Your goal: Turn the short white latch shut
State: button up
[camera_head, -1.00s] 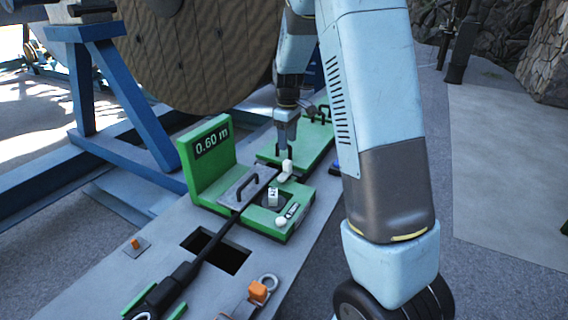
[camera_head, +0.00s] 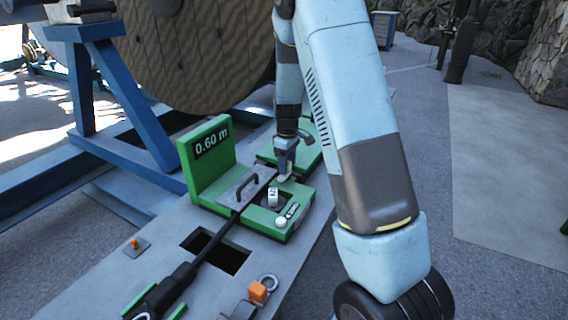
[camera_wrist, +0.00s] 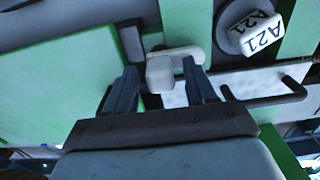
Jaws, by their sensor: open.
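The short white latch (camera_head: 285,178) is on the green fixture, just under my gripper (camera_head: 286,172) in the head view; most of it is hidden there. In the wrist view the latch (camera_wrist: 163,74) is a small white bent piece. Its near end is between the fingertips of my gripper (camera_wrist: 159,68), and its arm runs to the right past the right finger. My gripper is open around that end. I cannot tell whether either finger touches it.
A white block marked A21 (camera_head: 272,196) stands close to the latch. A dark handle (camera_head: 246,186) on a grey plate and a green display reading 0.60 m (camera_head: 207,150) are to the left. A black cable (camera_head: 205,250) runs toward the front, and a wooden reel (camera_head: 195,50) stands behind.

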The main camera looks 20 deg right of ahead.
jog(key=c, duration=0.9)
jog(key=shift+a, duration=0.45)
jog(key=shift+c, duration=0.2)
jog(key=shift+d, duration=0.3)
jog(key=shift+d+m, duration=0.15)
jog(key=shift+m, duration=0.55)
jog(key=m, duration=0.6)
jog(key=shift+s+f+m, duration=0.1)
jog(key=shift+s+m, duration=0.05)
jog(key=shift+m, duration=0.25)
jog(key=m, duration=0.4)
jog(key=shift+m, duration=0.3)
jog(key=m, duration=0.5)
